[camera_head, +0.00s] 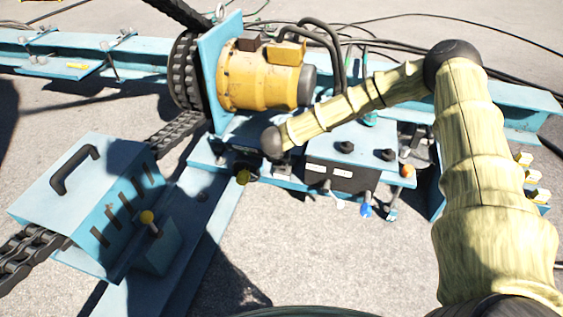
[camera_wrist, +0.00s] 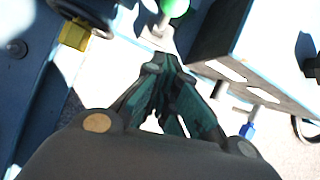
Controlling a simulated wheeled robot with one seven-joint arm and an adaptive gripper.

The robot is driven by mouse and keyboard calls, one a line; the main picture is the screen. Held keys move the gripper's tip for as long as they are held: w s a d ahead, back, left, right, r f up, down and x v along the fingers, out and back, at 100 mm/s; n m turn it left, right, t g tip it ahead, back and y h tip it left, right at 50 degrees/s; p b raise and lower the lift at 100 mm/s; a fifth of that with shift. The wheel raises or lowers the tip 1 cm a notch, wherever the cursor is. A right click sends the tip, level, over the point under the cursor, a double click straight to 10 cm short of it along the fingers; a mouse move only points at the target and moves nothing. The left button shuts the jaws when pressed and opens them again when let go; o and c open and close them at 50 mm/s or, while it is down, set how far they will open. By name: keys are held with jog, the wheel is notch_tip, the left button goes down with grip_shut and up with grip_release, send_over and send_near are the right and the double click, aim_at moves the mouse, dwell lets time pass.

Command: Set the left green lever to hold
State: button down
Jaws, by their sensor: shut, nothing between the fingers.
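A green lever knob (camera_wrist: 174,7) on a short metal shaft shows at the top edge of the wrist view, partly cut off. My gripper (camera_wrist: 165,62) is shut and empty, its dark teal fingers pointing up toward the lever. The fingertips appear just below the shaft in the picture; I cannot tell whether they touch it. In the head view I cannot make out the green lever, and my forearm and wrist cover that area of the blue frame. The lever's set position cannot be read.
A yellow motor (camera_head: 258,80) and chain sprocket (camera_head: 184,72) rise behind.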

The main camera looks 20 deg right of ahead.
jog(key=shift+v, duration=2.15)
jog(key=shift+w+d, duration=0.1)
jog(key=s+a+f+n+y, duration=0.1)
jog(key=s+a+f+n, duration=0.45)
jog(key=s+n, duration=0.25)
jog(key=s+a+f+n+y, duration=0.1)
jog(key=s+a+f+n, duration=0.3)
jog(key=s+f+n, duration=0.3)
jog(key=s+f+n+g+y, duration=0.1)
jog(key=s+f+n, duration=0.1)
jog(key=s+n, duration=0.7)
jog(key=s+f+n+g, duration=0.1)
jog(key=s+f+n, duration=0.1)
jog(key=s+n, duration=0.7)
jog(key=s+d+r+n+g, duration=0.1)
jog(key=s+d+n+g, duration=0.2)
jog(key=s, duration=0.4)
jog(key=s+d+r+n, duration=0.1)
jog(key=s+d+n, duration=0.2)
jog(key=s+n, duration=0.35)
notch_tip(320, 180, up, 17)
jog(key=m+p, duration=0.2)
jog(key=p, duration=1.6)
jog(key=shift+s+a, duration=0.2)
jog(key=shift+s, duration=0.2)
